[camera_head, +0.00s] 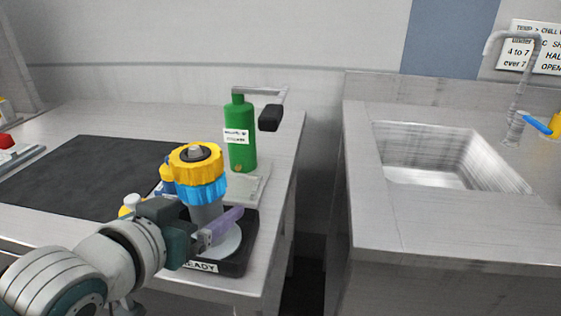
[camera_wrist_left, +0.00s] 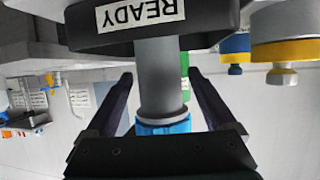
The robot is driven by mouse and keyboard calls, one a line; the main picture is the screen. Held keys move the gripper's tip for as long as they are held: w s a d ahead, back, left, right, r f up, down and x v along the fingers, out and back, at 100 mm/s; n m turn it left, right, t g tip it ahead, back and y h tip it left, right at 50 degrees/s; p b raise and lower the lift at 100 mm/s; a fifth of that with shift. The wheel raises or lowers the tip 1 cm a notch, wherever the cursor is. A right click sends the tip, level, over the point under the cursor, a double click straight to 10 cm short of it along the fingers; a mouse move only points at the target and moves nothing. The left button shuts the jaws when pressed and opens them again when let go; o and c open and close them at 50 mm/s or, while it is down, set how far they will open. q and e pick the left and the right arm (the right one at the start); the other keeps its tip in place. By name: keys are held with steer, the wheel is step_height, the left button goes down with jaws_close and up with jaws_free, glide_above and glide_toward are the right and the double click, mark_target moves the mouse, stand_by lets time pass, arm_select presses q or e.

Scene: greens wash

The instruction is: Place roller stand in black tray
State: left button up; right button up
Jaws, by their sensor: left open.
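The roller stand (camera_head: 206,216) is upright, a grey post with a blue ring and a yellow ring on top. Its pale round base (camera_head: 229,242) appears to rest inside the black tray (camera_head: 236,266), which has a READY label at its front. My left gripper (camera_head: 222,228) is at the post, partly hiding it. In the left wrist view, which is upside down, the open fingers (camera_wrist_left: 163,88) lie on either side of the grey post (camera_wrist_left: 160,75), with gaps beside it. There the tray (camera_wrist_left: 215,22) hides the stand's base. My right gripper is not in view.
Smaller blue and yellow items (camera_head: 167,175) are just left of the stand. A dark mat (camera_head: 75,175) covers the left counter. A sink (camera_head: 440,165) is right, across a gap.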

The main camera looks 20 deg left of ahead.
arm_select(q)
steer(key=shift+s+r, duration=0.15)
steer(key=shift+r, duration=0.1)
steer(key=s+d+r+m+g+p, duration=0.1)
steer(key=s+d+g, duration=0.2)
steer(key=s, duration=0.7)
steer(key=s+d+r+m+g+h+p, duration=0.1)
steer(key=s+d+m+g, duration=0.1)
steer(key=s+g, duration=0.4)
steer(key=s+d, duration=0.1)
steer(key=s, duration=0.3)
steer(key=shift+s+g, duration=0.3)
steer(key=shift+g, duration=0.1)
steer(key=shift+d+r, duration=0.1)
steer(key=shift+r, duration=0.05)
step_height(320, 180, up, 44)
steer(key=p, duration=4.4)
